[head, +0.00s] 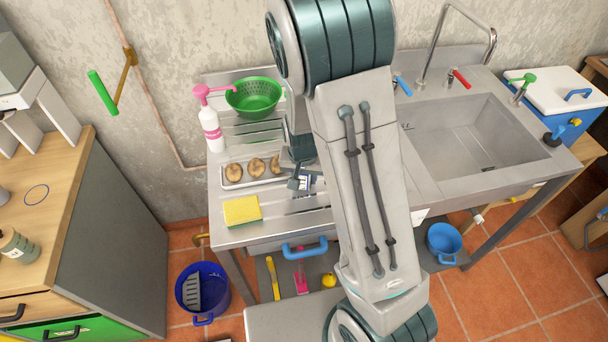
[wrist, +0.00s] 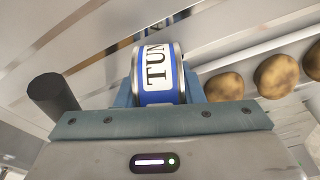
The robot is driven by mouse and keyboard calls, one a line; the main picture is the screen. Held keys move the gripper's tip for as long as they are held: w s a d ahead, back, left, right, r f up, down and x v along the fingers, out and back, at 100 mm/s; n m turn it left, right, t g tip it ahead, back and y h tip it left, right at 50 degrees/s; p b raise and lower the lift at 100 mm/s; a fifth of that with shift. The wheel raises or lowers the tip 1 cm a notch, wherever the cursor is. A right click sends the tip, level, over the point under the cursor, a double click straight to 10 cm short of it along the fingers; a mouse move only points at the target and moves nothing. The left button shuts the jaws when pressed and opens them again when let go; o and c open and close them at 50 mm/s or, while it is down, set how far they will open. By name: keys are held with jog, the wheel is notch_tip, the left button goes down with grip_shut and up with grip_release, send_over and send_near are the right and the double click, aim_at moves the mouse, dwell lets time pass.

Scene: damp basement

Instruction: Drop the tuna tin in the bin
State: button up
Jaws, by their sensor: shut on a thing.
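The tuna tin (wrist: 158,75) is a short can with a blue and white label reading "TUN". In the wrist view it sits between the two fingers of my gripper (wrist: 160,92), which is shut on it. In the head view my gripper (head: 300,182) is over the draining board, right of the potatoes, and the tin (head: 305,181) shows only as a small blue and white patch, mostly hidden by my arm. A dark blue tub (head: 216,305) with a grey slotted piece inside stands on the floor at left. I cannot tell whether it is the bin.
Potatoes (head: 255,167) lie in a tray beside my gripper. A green colander (head: 254,95), a pink-topped bottle (head: 211,125) and a yellow sponge (head: 241,211) stand around. A smaller blue bucket (head: 444,244) is under the sink (head: 470,140). A wooden-topped cabinet (head: 60,180) borders the left.

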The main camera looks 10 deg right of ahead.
jog(key=shift+f, duration=0.1)
jog(key=o, duration=0.8)
jog(key=shift+f, duration=0.1)
jog(key=shift+c, duration=0.2)
jog(key=shift+o, duration=0.6)
